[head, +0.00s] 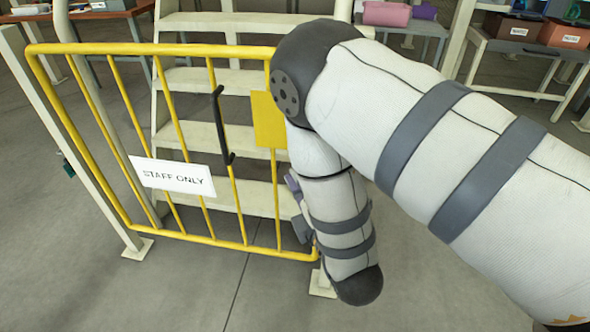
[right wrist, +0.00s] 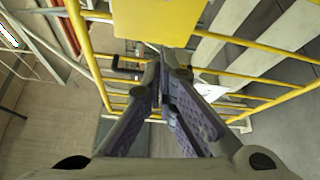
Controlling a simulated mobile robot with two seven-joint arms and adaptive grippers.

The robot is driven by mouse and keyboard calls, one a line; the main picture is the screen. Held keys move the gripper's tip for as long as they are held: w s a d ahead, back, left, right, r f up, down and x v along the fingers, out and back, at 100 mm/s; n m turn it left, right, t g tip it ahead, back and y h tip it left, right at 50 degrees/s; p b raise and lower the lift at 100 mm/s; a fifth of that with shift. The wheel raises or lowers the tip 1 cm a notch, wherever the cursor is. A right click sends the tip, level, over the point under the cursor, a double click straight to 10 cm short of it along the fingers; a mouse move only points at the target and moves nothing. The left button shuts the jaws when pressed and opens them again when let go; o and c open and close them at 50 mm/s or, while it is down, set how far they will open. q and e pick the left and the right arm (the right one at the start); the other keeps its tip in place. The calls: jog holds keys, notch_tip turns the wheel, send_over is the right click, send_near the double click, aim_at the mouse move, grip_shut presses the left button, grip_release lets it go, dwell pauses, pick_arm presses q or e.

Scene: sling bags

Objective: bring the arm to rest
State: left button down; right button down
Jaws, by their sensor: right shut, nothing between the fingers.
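My right arm (head: 450,150) comes in from the right in the head view and bends down in front of the gate's right end. My right gripper (head: 297,208) shows only in part there, mostly hidden behind my own forearm, near the lower right of the yellow gate (head: 150,237). In the right wrist view my right gripper (right wrist: 165,68) has its fingers together with nothing between them. The gate's bars and yellow plate (right wrist: 158,20) lie beyond the fingertips; contact cannot be told. My left gripper is in neither view.
The gate carries a "STAFF ONLY" sign (head: 172,177) and a black handle (head: 221,125). Pale steps (head: 190,137) stand behind it. Tables with boxes (head: 510,27) and a pink roll (head: 386,14) are at the back. The floor (head: 110,290) in front is clear.

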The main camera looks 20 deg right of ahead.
dwell(0.3)
jog(key=s+d+f+m+g, duration=0.3)
jog(key=s+f+m+g, duration=0.6)
jog(key=s+f, duration=0.55)
jog(key=s+f+m+g, duration=0.1)
jog(key=s+m+g, duration=0.2)
jog(key=s, duration=0.5)
jog(key=s+f+m+g, duration=0.2)
jog(key=s+m+g, duration=0.2)
jog(key=s, duration=0.4)
jog(key=s+f+m+g+y+p, duration=0.1)
jog(key=s+f+m+g, duration=0.1)
jog(key=s, duration=0.7)
jog(key=shift+a+f+m+g, duration=0.2)
jog(key=shift+a+m+g, duration=0.05)
jog(key=shift+m+g, duration=0.6)
